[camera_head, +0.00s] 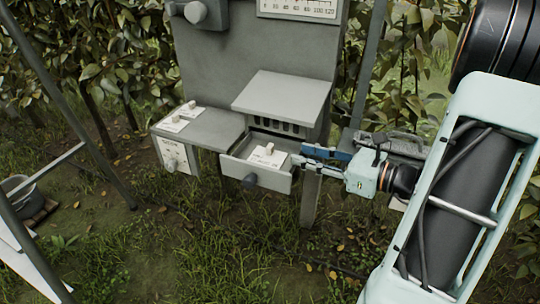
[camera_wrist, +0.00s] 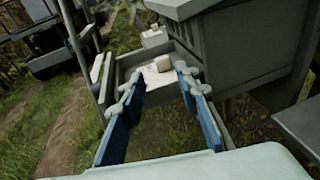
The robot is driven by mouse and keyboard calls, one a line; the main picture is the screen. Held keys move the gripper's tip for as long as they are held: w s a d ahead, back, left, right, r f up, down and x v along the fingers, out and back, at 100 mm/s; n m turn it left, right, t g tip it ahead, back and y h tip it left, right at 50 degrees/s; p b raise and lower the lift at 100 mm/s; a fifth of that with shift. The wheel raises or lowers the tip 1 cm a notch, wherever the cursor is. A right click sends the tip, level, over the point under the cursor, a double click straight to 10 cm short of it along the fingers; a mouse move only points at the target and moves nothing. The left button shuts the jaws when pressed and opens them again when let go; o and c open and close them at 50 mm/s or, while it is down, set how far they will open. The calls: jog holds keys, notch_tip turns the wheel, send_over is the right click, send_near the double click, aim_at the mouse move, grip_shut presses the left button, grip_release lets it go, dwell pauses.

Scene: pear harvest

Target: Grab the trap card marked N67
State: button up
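A white trap card (camera_head: 259,159) with a pale knob lies in an open grey drawer (camera_head: 273,181). Its marking is too small to read. The same card shows in the wrist view (camera_wrist: 154,79), beyond and between my fingertips. My gripper (camera_head: 298,160) is at the drawer's right side, pointing left toward the card. In the wrist view my gripper (camera_wrist: 158,84) has its blue-and-grey fingers apart with nothing between the tips. Two more white cards, one at the front (camera_head: 172,125) and one behind (camera_head: 188,112), lie on a grey side shelf; their markings are unreadable.
A grey hooded housing (camera_head: 283,95) stands over the drawer, on a grey panel with a gauge (camera_head: 297,9) above. A white labelled plate (camera_head: 173,156) is under the shelf's left end. Grass lies below; leafy hedge stands behind.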

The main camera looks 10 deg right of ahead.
aim_at(273, 146)
jog(key=x, duration=0.8)
jog(key=shift+w+f+b, duration=0.1)
jog(key=shift+w+b, duration=0.15)
jog(key=shift+b, duration=0.15)
jog(key=c, duration=0.5)
